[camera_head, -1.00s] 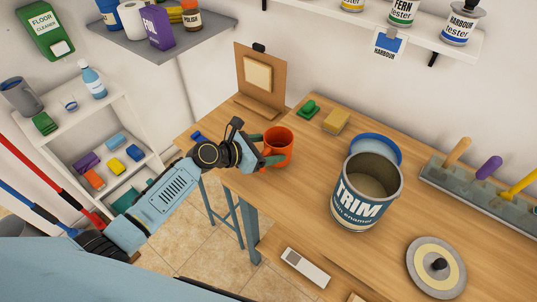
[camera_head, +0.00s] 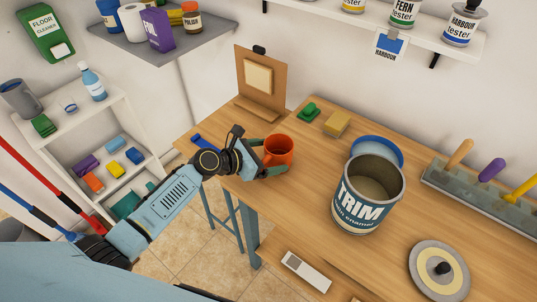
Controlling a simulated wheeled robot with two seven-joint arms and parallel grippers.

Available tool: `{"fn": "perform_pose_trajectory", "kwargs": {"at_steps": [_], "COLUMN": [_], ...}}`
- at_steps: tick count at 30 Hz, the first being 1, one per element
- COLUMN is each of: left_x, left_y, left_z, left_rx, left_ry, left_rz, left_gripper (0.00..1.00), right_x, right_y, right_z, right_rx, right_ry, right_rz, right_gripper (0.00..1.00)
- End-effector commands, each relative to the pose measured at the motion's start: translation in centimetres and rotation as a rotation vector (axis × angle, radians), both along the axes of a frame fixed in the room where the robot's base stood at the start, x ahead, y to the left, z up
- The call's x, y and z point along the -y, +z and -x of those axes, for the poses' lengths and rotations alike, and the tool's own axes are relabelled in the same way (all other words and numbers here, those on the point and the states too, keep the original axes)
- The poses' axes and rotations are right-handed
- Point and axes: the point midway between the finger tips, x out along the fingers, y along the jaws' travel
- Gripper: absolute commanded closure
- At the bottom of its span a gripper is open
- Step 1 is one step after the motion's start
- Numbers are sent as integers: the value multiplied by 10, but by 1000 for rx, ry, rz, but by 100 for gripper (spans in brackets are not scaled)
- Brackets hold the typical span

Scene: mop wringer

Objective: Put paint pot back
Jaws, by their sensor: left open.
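A large paint tin labelled TRIM (camera_head: 357,207) stands upright and open on the workbench, with pale paint or an empty inside showing. A blue-rimmed round piece (camera_head: 385,145) is behind it. Small tester pots stand on the upper right shelf: one labelled HARBOUR (camera_head: 460,28) and one labelled FERN (camera_head: 404,14). My right gripper is out of view.
A round lid-like disc with a black knob (camera_head: 442,268) lies at front right. A rack of coloured handles (camera_head: 485,195) stands along the back right. A sponge (camera_head: 336,124), a green block (camera_head: 309,111) and an upright board (camera_head: 261,80) are behind the mug. The middle bench is mostly clear.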

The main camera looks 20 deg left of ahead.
Motion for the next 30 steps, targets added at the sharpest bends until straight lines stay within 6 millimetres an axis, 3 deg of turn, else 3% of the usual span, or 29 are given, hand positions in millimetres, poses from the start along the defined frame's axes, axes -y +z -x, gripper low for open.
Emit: {"fn": "perform_pose_trajectory", "kwargs": {"at_steps": [5, 19, 30], "left_x": [-8, -65, -74], "left_y": [8, 43, 49], "left_z": [9, 73, 83], "left_rx": [0, -1, 1], "left_ry": [1, 0, -1], "left_rz": [-1, -1, 0], "left_gripper": [10, 10, 10], "right_x": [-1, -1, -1], "right_y": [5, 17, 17], "right_z": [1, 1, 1], "right_rx": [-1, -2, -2], "right_ry": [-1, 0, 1], "right_rz": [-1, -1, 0], "right_gripper": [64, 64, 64]}}
